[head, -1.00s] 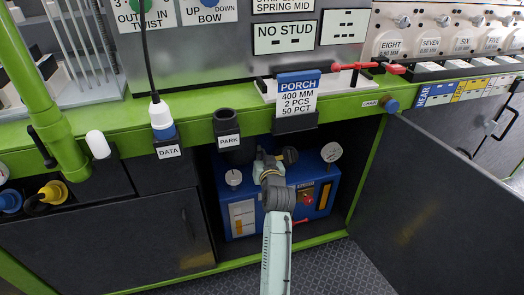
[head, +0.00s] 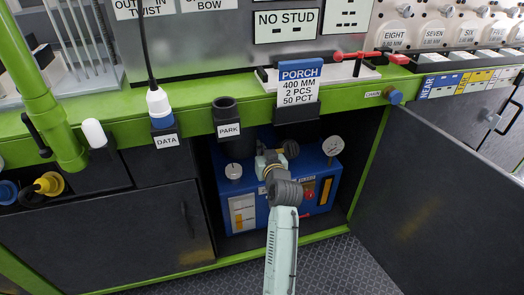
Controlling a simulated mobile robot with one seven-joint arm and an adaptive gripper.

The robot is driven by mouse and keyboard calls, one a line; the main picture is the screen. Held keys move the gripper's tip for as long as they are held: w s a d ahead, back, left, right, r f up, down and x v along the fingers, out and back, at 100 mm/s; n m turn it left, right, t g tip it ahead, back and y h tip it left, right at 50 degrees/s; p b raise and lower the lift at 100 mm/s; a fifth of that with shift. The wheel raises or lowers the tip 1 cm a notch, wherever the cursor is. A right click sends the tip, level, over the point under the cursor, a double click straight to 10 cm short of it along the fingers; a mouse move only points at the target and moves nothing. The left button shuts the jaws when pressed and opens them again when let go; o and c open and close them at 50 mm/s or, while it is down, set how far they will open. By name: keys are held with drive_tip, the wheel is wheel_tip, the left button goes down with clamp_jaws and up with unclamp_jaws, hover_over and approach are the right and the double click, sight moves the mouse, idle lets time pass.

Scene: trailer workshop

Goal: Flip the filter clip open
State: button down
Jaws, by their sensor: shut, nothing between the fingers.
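A blue unit (head: 270,215) stands inside the open cabinet under the green bench. It carries round gauges, a red knob (head: 309,195), a dark panel with a yellow strip (head: 325,189) and pale label plates (head: 242,213). I cannot make out which part is the filter clip; it may be hidden behind my arm. My arm reaches into the cabinet in front of the blue unit, and its wrist covers the unit's upper middle. My gripper's fingers do not show, so I cannot see whether they touch anything.
The green bench edge (head: 190,110) runs above the opening, with the PARK holder (head: 228,131) and PORCH card (head: 300,72) on it. A dark open door (head: 430,185) stands to the right, and a closed dark door (head: 105,235) to the left. The floor in front is clear.

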drive_tip(key=shift+f+n+b, duration=0.15)
drive_tip(key=shift+n+b, duration=0.15)
drive_tip(key=s+d+f+n+g+y+b, duration=0.1)
drive_tip(key=n+g+b, duration=0.1)
drive_tip(key=n+b, duration=0.2)
drive_tip(key=s+f+n+g+y+b, duration=0.1)
drive_tip(key=n+y+b, duration=0.1)
drive_tip(key=n+b, duration=0.3)
drive_tip(key=s+d+f+n+g+y+b, duration=0.1)
drive_tip(key=f+n+g+y+b, duration=0.1)
drive_tip(key=n+b, duration=0.3)
drive_tip(key=shift+d+g, duration=0.3)
drive_tip(key=shift+d, duration=0.05)
drive_tip(key=shift+d+f+b, duration=0.1)
drive_tip(key=shift+d+b, duration=0.1)
drive_tip(key=shift+b, duration=0.15)
drive_tip(key=shift+a, duration=0.1)
